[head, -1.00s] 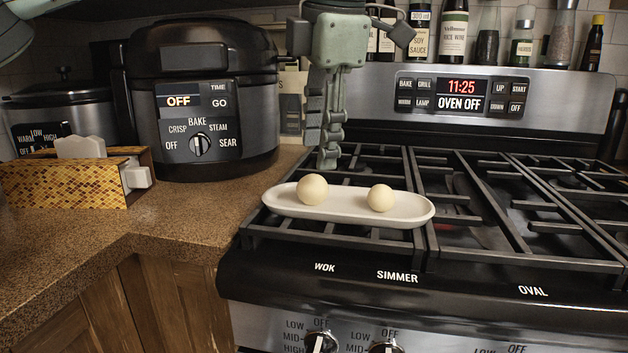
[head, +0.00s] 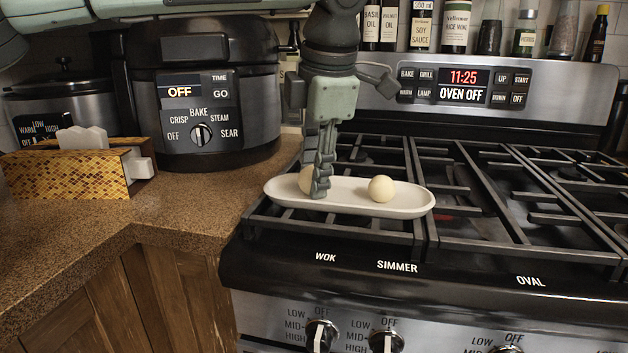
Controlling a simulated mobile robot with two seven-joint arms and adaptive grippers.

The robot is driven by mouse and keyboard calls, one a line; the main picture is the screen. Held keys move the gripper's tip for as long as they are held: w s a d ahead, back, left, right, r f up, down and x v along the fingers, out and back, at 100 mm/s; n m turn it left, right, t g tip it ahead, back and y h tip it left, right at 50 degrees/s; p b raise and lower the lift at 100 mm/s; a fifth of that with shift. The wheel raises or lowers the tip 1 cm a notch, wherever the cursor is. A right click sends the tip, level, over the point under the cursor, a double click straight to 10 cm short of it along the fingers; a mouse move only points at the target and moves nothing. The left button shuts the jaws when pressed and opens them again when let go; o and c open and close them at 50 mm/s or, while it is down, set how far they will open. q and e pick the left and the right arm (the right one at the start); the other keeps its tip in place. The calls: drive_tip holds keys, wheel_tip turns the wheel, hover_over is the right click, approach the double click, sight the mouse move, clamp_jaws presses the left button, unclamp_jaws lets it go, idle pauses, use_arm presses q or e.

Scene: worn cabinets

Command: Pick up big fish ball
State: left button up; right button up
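A long white oval plate (head: 350,200) lies on the left burner grate of the stove. Two pale, round fish balls are on it. The left ball (head: 305,180), which looked slightly larger in the earlier view, is now mostly hidden behind my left gripper. The right ball (head: 381,188) is in full view and untouched. My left gripper (head: 320,192) points down, its fingertips at the left ball. I see the fingers edge-on, so their gap and any contact with the ball cannot be made out. My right gripper is not in view.
A black multi-cooker (head: 200,100) stands on the counter behind left, with a patterned napkin box (head: 65,175) at far left. The stove's control panel (head: 463,86) and several bottles (head: 455,25) are behind. The grates to the right (head: 520,200) are clear.

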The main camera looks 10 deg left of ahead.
use_arm(q)
drive_tip(key=c, duration=0.5)
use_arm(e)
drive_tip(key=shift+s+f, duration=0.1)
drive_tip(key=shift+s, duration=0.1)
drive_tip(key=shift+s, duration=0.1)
